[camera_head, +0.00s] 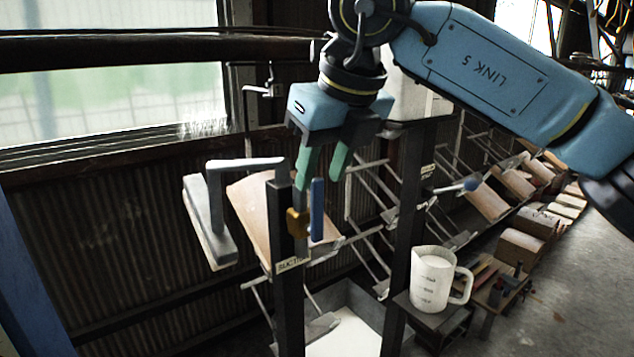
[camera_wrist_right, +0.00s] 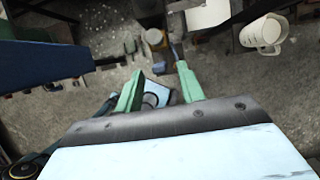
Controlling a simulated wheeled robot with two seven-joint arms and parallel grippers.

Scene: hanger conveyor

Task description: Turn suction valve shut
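The suction valve has a brass body (camera_head: 297,222) on a dark post with a "SUCTION" label (camera_head: 293,262). Its blue lever (camera_head: 317,209) stands upright, along the post. In the right wrist view the brass body (camera_wrist_right: 155,38) and the blue lever (camera_wrist_right: 176,50) lie beyond the fingertips. My right gripper (camera_head: 321,180) is open, its green fingers pointing down just above the lever. My left gripper is not in view.
A grey bracket (camera_head: 209,215) and a tan board (camera_head: 252,215) stand left of the post. A second dark post (camera_head: 406,225) with another lever (camera_head: 455,187) is to the right. A white jug (camera_head: 433,280) sits on a small dark stand. A grey bin (camera_head: 350,330) is below.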

